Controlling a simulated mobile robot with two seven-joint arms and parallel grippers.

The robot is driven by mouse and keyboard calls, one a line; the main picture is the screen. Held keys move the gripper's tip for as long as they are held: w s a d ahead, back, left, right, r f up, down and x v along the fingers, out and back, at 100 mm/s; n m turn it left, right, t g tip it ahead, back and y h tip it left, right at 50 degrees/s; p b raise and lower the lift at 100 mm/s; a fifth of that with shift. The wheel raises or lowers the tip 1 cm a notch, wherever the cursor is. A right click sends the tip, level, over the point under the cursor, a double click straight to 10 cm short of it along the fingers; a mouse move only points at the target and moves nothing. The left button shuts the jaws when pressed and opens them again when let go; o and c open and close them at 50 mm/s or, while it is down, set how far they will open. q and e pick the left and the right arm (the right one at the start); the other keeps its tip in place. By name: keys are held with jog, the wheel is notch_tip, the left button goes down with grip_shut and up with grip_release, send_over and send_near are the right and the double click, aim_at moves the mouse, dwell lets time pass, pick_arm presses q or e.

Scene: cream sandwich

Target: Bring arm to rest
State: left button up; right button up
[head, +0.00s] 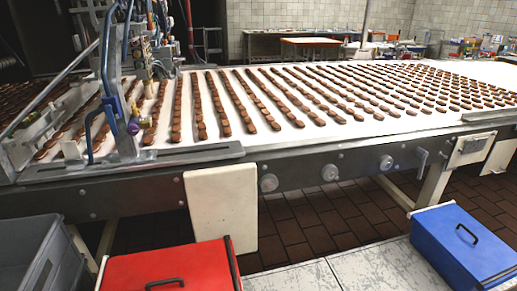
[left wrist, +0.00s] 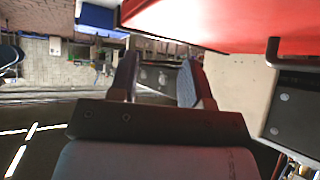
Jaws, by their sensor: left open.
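My left gripper (left wrist: 158,82) shows in the left wrist view, with its two dark fingers spread apart and nothing between them. It is outside the head view. A red box (left wrist: 225,22) with a dark handle fills the top right of the wrist view, apart from the fingers as far as I can see. My right gripper is in neither view.
In the head view a long white conveyor (head: 295,138) carries rows of brown sandwich biscuits. In front stand a grey bin (head: 62,262), the red box (head: 120,268) and a blue box (head: 440,235). Light metal plating (head: 330,275) between the boxes is clear.

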pick_arm(q)
jog(key=s+a+n+t+y, duration=0.35)
jog(key=s+n, duration=0.35)
jog(key=s, duration=0.5)
notch_tip(320, 180, up, 16)
jog(key=p, duration=2.2)
jog(key=shift+s+a+f+t, duration=0.2)
jog(key=shift+s+f+t, duration=0.1)
jog(key=shift+t, duration=0.15)
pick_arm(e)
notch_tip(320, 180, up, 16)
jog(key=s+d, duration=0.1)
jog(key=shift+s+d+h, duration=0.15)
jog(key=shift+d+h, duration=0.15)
pick_arm(q)
jog(key=shift+r, duration=0.1)
